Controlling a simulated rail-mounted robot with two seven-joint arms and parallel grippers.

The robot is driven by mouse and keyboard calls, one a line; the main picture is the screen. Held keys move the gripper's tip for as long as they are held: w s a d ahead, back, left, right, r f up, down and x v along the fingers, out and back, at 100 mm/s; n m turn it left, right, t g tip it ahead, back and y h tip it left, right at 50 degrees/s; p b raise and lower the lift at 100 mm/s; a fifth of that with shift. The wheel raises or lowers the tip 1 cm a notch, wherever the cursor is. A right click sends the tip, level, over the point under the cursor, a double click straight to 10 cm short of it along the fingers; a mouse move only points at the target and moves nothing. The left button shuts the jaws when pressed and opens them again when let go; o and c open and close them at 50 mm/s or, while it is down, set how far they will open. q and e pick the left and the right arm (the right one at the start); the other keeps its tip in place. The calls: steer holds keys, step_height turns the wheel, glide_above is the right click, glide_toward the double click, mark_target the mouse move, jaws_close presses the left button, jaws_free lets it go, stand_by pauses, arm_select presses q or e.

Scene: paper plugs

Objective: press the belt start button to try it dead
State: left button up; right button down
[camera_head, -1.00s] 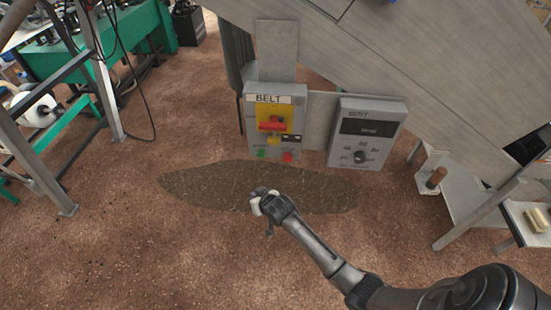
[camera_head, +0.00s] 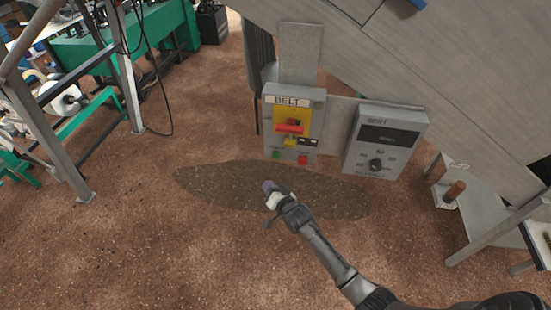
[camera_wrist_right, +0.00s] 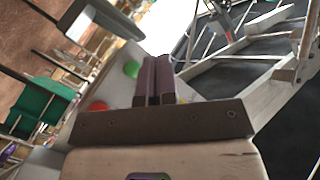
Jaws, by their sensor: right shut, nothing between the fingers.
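The grey belt box (camera_head: 291,97) carries a BELT label, a yellow plate with a red handle (camera_head: 289,128), and two buttons low on its front. The green button (camera_head: 276,155) is at lower left and the red button (camera_head: 303,160) at lower right. My right gripper (camera_head: 268,187) is shut and empty, below the green button in the head view and apart from it. In the right wrist view its purple fingers (camera_wrist_right: 153,80) are together, with the green button (camera_wrist_right: 131,68) just left of their tips and the red button (camera_wrist_right: 98,107) farther left. My left gripper is out of view.
A grey box with a display and dial (camera_head: 385,140) stands right of the belt box. A sloping grey panel (camera_head: 400,60) rises behind. A metal stand (camera_head: 470,205) is at right, a frame leg (camera_head: 130,75) at left. A dark patch (camera_head: 225,183) lies on the brown floor.

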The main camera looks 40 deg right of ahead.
mark_target(276, 156)
steer(key=shift+d, duration=0.1)
steer(key=w+d+b, duration=0.5)
steer(key=d, duration=0.1)
steer(key=shift+w+d, duration=0.2)
steer(key=shift+d, duration=0.2)
stand_by(0.3)
stand_by(0.7)
stand_by(0.7)
steer(key=shift+w+d, duration=0.15)
steer(key=shift+w, duration=0.05)
stand_by(0.4)
